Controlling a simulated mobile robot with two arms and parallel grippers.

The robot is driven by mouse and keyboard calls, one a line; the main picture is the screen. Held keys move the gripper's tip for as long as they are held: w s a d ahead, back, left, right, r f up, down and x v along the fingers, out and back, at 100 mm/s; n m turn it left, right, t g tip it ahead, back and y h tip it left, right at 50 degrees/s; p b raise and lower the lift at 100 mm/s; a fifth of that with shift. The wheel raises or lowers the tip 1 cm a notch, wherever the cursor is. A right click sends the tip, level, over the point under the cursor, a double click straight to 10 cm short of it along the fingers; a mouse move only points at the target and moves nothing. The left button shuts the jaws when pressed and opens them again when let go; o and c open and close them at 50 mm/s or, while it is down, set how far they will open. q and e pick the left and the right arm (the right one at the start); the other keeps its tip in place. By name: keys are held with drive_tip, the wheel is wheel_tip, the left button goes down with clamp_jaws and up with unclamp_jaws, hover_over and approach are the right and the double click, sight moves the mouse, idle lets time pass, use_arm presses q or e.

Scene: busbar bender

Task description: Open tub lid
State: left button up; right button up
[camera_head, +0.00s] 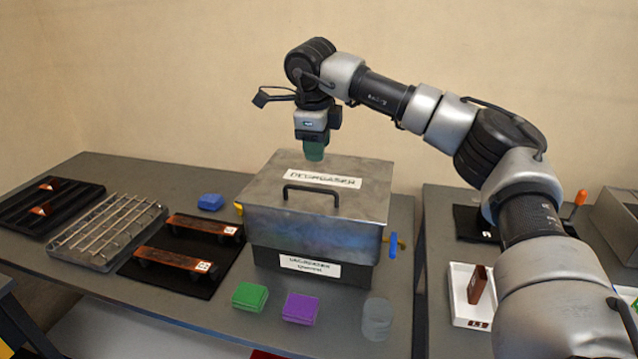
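The tub (310,229) is a grey metal box on a dark labelled base, standing on the table. Its flat metal lid (352,205) lies closed on top, with a "DEGREASER" label and a dark bar handle (311,188) near the front edge. My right gripper (313,152) reaches in from the right and points down above the rear part of the lid, behind the handle. It is apart from the handle. Its greenish tip looks like one block, so I cannot tell whether the fingers are open or shut. My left gripper is not in view.
Green (250,296) and purple (300,308) blocks and a grey translucent cylinder (377,319) stand before the tub. A blue block (211,202), copper bars on a black mat (180,272) and a wire rack (108,232) are left. A white tray (472,295) is right.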

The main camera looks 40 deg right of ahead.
sight(319, 189)
drive_tip(key=f, duration=0.3)
drive_tip(key=w+d+f+p, duration=0.1)
drive_tip(key=f, duration=0.6)
drive_tip(key=shift+w+d+f+p, duration=0.2)
drive_tip(key=shift+p, duration=0.1)
drive_tip(key=shift+c, duration=0.2)
clamp_jaws()
